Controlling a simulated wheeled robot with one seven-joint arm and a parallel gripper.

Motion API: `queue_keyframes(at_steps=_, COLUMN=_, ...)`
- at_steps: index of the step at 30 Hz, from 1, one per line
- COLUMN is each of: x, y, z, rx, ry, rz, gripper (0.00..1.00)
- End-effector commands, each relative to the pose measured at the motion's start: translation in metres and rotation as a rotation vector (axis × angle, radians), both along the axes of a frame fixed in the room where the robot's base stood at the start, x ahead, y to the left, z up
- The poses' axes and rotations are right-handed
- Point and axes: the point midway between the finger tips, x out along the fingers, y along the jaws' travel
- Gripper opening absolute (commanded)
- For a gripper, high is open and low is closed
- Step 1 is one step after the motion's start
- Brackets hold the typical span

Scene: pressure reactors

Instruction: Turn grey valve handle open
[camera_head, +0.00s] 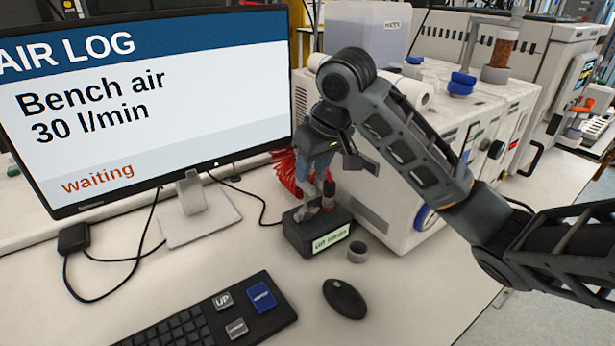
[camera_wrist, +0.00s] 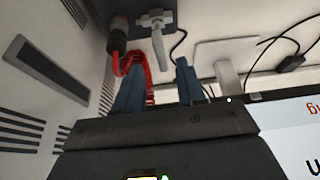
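The grey valve handle (camera_wrist: 158,48) shows in the wrist view as a pale lever on a valve body on a dark block. In the head view the grey valve (camera_head: 306,212) sits on a black block (camera_head: 299,238) with a green-edged label, partly hidden by my gripper. My gripper (camera_head: 318,172) is above the block, pointing down. In the wrist view my gripper's (camera_wrist: 158,75) two blue fingers are apart, with the handle's end appearing between them in the picture. Nothing is visibly held. I cannot tell the exact depth between fingertips and handle.
A black-and-red fitting (camera_wrist: 117,38) stands beside the valve, near a coiled red hose (camera_head: 285,170). The monitor (camera_head: 150,100) reads "Bench air 30 l/min, waiting". A white reactor unit (camera_head: 385,195) stands close right. A grey ring (camera_head: 357,252), mouse (camera_head: 345,298) and keyboard (camera_head: 190,328) lie in front.

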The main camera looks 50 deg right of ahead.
Motion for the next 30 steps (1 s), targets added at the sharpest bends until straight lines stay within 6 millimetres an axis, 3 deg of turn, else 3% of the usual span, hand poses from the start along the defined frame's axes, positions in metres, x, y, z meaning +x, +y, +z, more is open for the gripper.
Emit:
queue_keyframes(at_steps=9, x=0.015, y=-0.004, z=-0.036, rx=0.0, ry=-0.001, rz=-0.001, gripper=0.39)
queue_keyframes(at_steps=20, x=0.017, y=-0.004, z=-0.041, rx=0.0, ry=-0.003, rz=-0.001, gripper=0.39)
queue_keyframes(at_steps=30, x=0.017, y=-0.004, z=-0.041, rx=0.0, ry=-0.003, rz=0.0, gripper=0.07)
